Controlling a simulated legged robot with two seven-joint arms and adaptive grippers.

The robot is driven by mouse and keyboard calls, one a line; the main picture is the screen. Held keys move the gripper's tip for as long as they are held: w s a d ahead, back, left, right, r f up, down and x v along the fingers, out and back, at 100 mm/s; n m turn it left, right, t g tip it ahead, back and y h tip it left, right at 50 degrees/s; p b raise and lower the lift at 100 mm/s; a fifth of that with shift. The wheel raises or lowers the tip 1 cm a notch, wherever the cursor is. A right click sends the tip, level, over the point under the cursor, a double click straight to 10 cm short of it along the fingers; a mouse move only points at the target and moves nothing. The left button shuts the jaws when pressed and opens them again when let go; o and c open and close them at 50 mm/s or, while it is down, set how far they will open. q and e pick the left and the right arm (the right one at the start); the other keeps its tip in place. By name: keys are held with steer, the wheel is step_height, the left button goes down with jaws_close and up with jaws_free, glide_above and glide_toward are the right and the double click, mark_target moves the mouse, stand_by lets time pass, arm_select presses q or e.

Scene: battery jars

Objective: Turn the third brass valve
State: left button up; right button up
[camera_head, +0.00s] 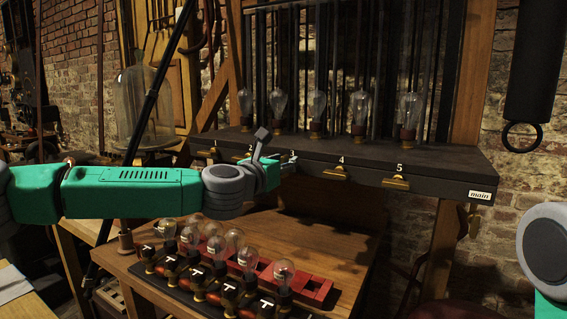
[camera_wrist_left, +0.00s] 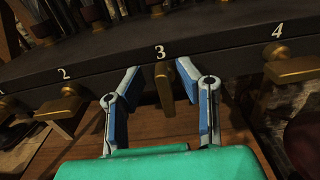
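The third brass valve (camera_wrist_left: 164,86) sits under the number 3 on the dark shelf front. Its handle stands upright in the left wrist view, while the handles of valve 2 (camera_wrist_left: 62,106) and valve 4 (camera_wrist_left: 292,69) lie crosswise. My left gripper (camera_wrist_left: 159,70) is open, with one finger on each side of valve 3. Gaps show between the fingers and the handle. In the head view my left gripper (camera_head: 276,170) is at the shelf front below the 3 and hides that valve. Only my right arm shows at the right edge; its gripper is out of view.
Several glass bulbs stand on the dark shelf (camera_head: 440,160) above the valves. Valve 5 (camera_head: 396,183) and a "main" label (camera_head: 480,195) are to the right. Below, a wooden table (camera_head: 335,250) holds a rack of bulbs (camera_head: 283,272). A large glass jar (camera_head: 143,105) stands at left.

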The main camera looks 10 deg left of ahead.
arm_select(q)
jaws_close()
steer(key=shift+d, duration=0.15)
steer(key=shift+r+m, duration=0.1)
steer(key=shift+m, duration=0.4)
steer(key=m+b, duration=0.1)
steer(key=m, duration=0.2)
steer(key=shift+s+d, duration=0.1)
steer(key=shift+d, duration=0.05)
steer(key=m, duration=0.4)
steer(key=f+m, duration=0.1)
steer(key=m, duration=0.8)
steer(key=shift+s+d+f+m, duration=0.2)
steer(key=shift+d+f+m, duration=0.05)
steer(key=shift+d+m, duration=0.15)
steer(key=shift+f, duration=0.1)
steer(key=shift+m, duration=0.3)
